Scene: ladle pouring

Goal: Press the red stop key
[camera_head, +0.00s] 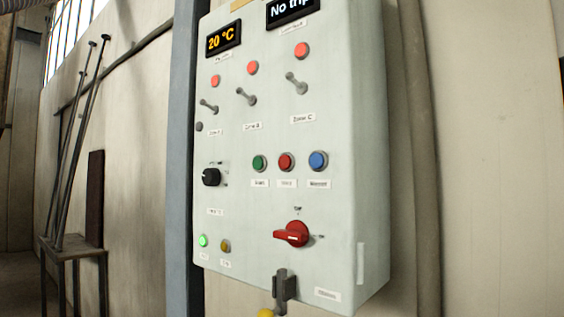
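The red stop key (286,161) is a round red push button in a dark ring on the front of a pale grey-green control cabinet (335,200). It sits in the middle of a row, between a green button (259,162) and a blue button (318,160). A small white label is below it, too blurred to read surely. Nothing covers the red key, and nothing touches it. Neither of my grippers can be made out in the head view.
Above the row are toggle levers (297,84) with red lamps, and two displays reading "20 °C" (223,39) and "No trip" (291,8). Below are a black knob (211,177), a red rotary handle (293,234) and a dark fitting (285,286). A rod stand (72,253) is left.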

